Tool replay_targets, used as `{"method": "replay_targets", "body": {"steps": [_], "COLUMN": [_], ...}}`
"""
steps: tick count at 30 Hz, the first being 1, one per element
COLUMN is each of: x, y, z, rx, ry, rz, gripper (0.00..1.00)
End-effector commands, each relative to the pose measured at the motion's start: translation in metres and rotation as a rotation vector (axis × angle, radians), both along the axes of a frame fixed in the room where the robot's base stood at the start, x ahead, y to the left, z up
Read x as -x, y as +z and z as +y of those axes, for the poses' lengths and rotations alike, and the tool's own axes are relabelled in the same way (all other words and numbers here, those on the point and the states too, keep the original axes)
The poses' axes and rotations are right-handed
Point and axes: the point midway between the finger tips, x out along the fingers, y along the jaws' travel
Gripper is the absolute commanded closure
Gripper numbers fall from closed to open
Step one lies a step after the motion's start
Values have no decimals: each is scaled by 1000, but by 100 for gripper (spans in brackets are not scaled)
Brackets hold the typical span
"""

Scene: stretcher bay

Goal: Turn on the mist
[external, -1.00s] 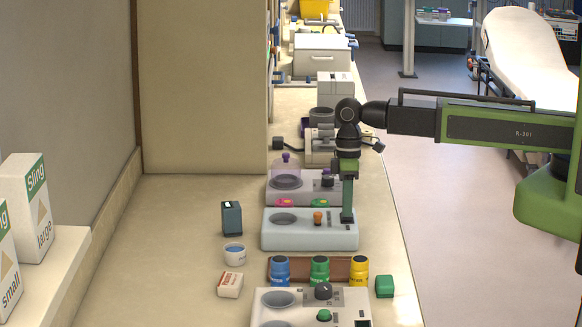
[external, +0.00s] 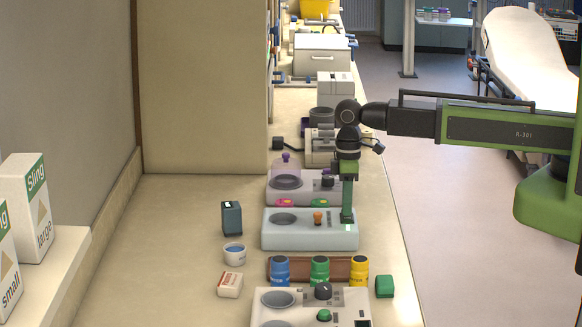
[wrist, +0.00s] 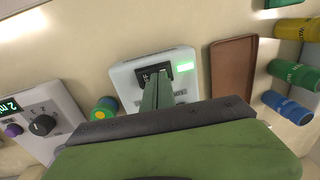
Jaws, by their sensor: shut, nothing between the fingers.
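A pale blue-grey unit (external: 300,242) stands on the counter with a round dark basin (external: 284,219), an orange knob (external: 318,217) and a small dark switch panel at its right end. My gripper (external: 346,220) points straight down at that end. In the wrist view the same unit (wrist: 128,78) shows a black switch panel (wrist: 148,71) with my shut fingers (wrist: 158,92) over or against it; exact contact is hard to tell. The gripper is shut and empty. My wrist hides the knob and basin there.
A grey unit with a purple-knobbed dome (external: 286,172) stands behind. In front are a brown tray (external: 342,268), blue, green and yellow bottles (external: 320,271), and another unit (external: 340,300). A green block (external: 384,287) is at right.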

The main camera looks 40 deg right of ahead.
Motion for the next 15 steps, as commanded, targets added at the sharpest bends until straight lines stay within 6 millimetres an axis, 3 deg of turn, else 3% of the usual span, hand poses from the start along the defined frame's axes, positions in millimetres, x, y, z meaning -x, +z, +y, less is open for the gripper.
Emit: {"method": "replay_targets", "body": {"steps": [15], "x": [-2], "y": [8], "z": [-2], "rx": [0], "ry": [0], "rz": [0], "gripper": [100]}}
